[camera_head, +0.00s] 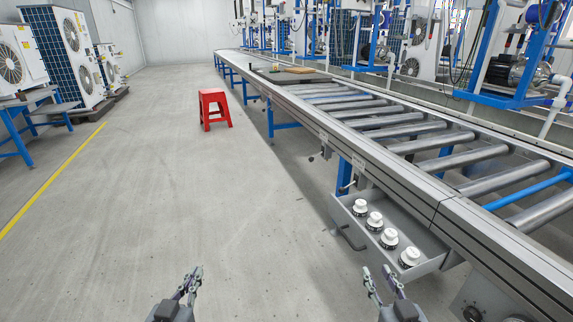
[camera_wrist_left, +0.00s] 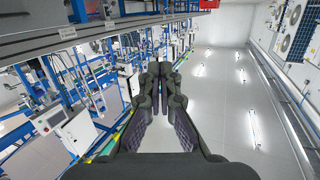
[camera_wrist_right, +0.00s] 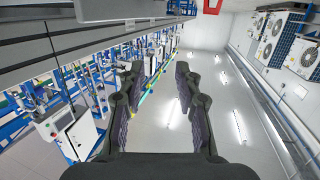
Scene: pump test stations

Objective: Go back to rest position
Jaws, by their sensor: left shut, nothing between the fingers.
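My left gripper (camera_head: 192,272) is low in the head view, left of the middle, over bare floor. In the left wrist view its fingers (camera_wrist_left: 159,72) meet at the tips with nothing between them. My right gripper (camera_head: 377,270) is low in the head view, right of the middle, just left of the open drawer. In the right wrist view its fingers (camera_wrist_right: 159,72) stand apart with nothing between them. Neither gripper touches anything in view.
An open grey drawer (camera_head: 349,225) under the roller conveyor (camera_head: 395,165) holds several white-topped round parts (camera_head: 389,238). A red stool (camera_head: 214,108) stands on the floor further off. The floor (camera_head: 150,190) ahead and to the left is clear.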

